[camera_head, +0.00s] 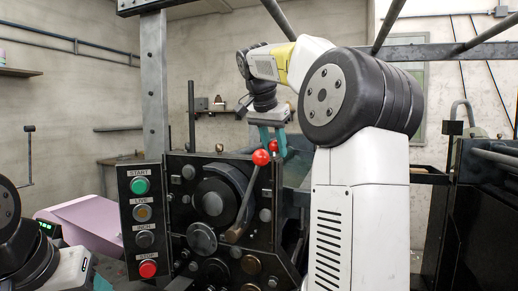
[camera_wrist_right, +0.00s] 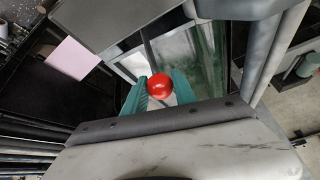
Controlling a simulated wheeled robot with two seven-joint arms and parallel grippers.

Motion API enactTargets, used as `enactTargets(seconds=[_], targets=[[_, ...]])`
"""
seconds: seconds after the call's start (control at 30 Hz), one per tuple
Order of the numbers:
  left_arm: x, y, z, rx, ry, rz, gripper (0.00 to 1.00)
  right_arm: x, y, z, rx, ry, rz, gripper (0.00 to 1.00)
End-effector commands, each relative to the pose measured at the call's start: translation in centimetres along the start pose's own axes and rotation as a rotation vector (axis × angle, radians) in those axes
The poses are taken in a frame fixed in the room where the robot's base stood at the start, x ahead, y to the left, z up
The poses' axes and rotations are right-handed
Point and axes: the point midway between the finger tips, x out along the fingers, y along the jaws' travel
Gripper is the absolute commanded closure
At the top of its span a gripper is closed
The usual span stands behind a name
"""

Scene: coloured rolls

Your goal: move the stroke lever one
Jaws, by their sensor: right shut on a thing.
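Two red ball knobs show on the black machine (camera_head: 180,225) in the head view. The nearer red knob (camera_head: 261,157) tops a grey lever (camera_head: 246,203) that slants down to the left. The farther red knob (camera_head: 274,146) sits between the teal fingers of my right gripper (camera_head: 273,152), which comes down from above. In the right wrist view the right gripper (camera_wrist_right: 159,84) is shut on a red ball knob (camera_wrist_right: 159,86), with a finger on each side.
A button panel with a green button (camera_head: 139,186) and a red button (camera_head: 147,269) stands left of the levers. A grey post (camera_head: 155,90) rises above it. A pink surface (camera_head: 85,222) lies at the left. Dark machinery (camera_head: 485,215) stands at the right.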

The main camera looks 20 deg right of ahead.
Motion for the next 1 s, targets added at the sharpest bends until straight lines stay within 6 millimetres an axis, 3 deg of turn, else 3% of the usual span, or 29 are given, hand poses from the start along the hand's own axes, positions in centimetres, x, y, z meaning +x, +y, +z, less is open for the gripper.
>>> enactTargets(seconds=[0.1, 0.13, 0.23, 0.57, 1.0], targets=[[0.0, 0.0, 0.0, 0.000, 0.000, 0.000, 0.47, 0.0, 0.0, 0.0, 0.000, -0.001, 0.000, 1.00], [0.0, 0.0, 0.0, 0.000, 0.000, 0.000, 0.47, 0.0, 0.0, 0.0, 0.000, -0.001, 0.000, 0.64], [0.0, 0.0, 0.0, 0.000, 0.000, 0.000, 0.47, 0.0, 0.0, 0.0, 0.000, -0.001, 0.000, 0.47], [0.0, 0.0, 0.0, 0.000, 0.000, 0.000, 0.47, -0.2, 0.0, -0.1, 0.000, 0.001, -0.001, 0.47], [0.0, 0.0, 0.0, 0.000, 0.000, 0.000, 0.47, -6.6, -0.1, 0.0, -0.001, 0.001, -0.002, 0.47]])
